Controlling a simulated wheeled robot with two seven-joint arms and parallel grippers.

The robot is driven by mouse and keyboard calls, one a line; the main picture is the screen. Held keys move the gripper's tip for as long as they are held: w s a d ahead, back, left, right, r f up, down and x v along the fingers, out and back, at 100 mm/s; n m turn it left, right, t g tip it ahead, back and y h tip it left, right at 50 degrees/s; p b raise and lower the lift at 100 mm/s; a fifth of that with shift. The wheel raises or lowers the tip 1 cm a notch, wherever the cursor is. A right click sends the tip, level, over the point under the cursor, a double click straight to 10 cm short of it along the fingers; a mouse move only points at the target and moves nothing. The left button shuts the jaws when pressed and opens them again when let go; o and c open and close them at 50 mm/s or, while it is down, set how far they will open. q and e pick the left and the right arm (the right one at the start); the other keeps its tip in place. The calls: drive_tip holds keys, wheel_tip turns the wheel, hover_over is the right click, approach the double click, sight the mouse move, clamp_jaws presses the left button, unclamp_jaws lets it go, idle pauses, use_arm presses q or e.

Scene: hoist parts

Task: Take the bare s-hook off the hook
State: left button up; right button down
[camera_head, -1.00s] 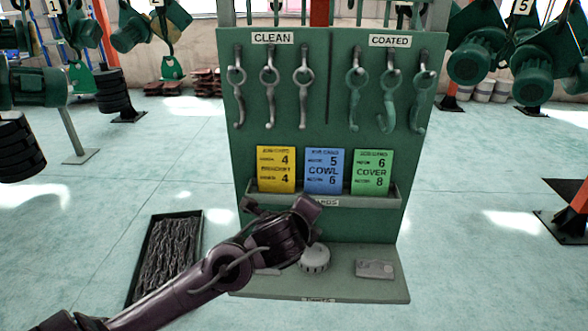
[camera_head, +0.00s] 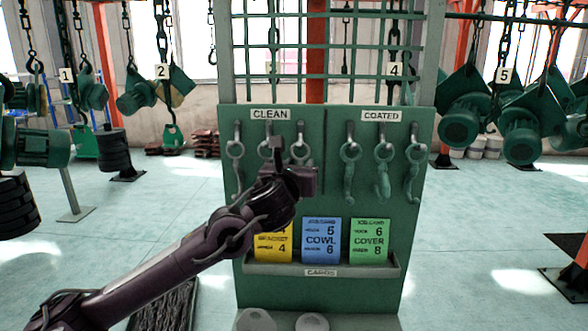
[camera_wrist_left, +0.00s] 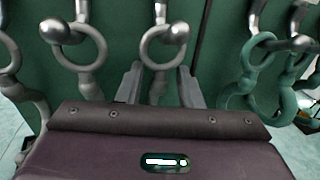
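A row of bare grey s-hooks hangs by their rings from metal pegs under the CLEAN label (camera_head: 270,114) on the green board. The rightmost clean s-hook (camera_head: 301,150) is partly hidden behind my left gripper (camera_head: 282,158) in the head view. In the left wrist view this bare s-hook (camera_wrist_left: 147,50) hangs on its peg (camera_wrist_left: 178,33), in the middle. My left gripper (camera_wrist_left: 160,84) is open, with one finger on each side of the s-hook's lower part, apart from it as far as shows. Its lower end is hidden. My right gripper is not in view.
Green-coated s-hooks (camera_head: 382,170) hang to the right under the COATED label (camera_head: 381,116). Below are yellow, blue (camera_head: 321,240) and green cards in a holder (camera_head: 320,271). A tray of chain (camera_head: 163,308) lies on the floor at lower left. Motors on chains hang at both sides.

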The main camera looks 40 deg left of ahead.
use_arm(q)
drive_tip(key=shift+w+a, duration=0.2)
drive_tip(key=shift+w, duration=0.45)
clamp_jaws()
